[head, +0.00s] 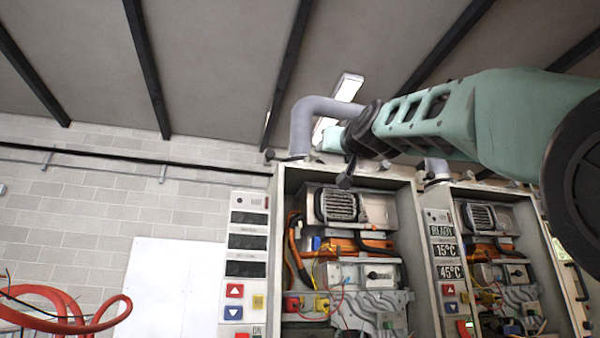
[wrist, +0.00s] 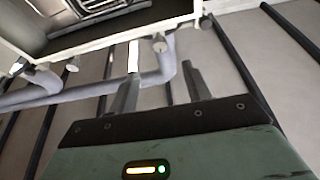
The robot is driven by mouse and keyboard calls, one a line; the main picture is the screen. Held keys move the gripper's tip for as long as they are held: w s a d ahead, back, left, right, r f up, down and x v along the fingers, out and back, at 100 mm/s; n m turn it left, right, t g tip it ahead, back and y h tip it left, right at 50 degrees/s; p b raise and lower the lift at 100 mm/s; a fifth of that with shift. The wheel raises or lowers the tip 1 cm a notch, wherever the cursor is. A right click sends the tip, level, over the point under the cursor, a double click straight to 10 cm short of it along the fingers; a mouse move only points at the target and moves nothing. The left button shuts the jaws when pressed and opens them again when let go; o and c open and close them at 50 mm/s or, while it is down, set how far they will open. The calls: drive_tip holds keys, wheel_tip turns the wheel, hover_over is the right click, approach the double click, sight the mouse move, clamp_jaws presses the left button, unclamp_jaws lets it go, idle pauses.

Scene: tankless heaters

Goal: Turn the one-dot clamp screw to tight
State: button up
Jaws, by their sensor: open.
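Small knob-like screws sit on the top rim of the left heater cabinet; a dark one (head: 268,155) is at its left corner in the head view. The wrist view shows pale ones, one near the pipe bend (wrist: 160,45) and one further left (wrist: 72,66). I cannot make out dots on any of them, so I cannot tell which is the one-dot clamp screw. My gripper (wrist: 162,82) is open and empty, its two fingers apart below the cabinet edge in the wrist view. In the head view my arm reaches in from the right, its end above the left cabinet.
The open left heater (head: 340,209) shows wiring and a display panel (head: 247,240). A second open heater (head: 480,218) stands to its right, its display lit. A thick grey pipe (head: 302,125) bends above the left cabinet. Red hoses (head: 75,315) lie at lower left.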

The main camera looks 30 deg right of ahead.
drive_tip(key=p, duration=1.6)
approach(315, 154)
drive_tip(key=shift+p+x, duration=3.95)
drive_tip(key=shift+x, duration=1.6)
drive_tip(key=shift+s, duration=0.1)
drive_tip(key=c, duration=0.9)
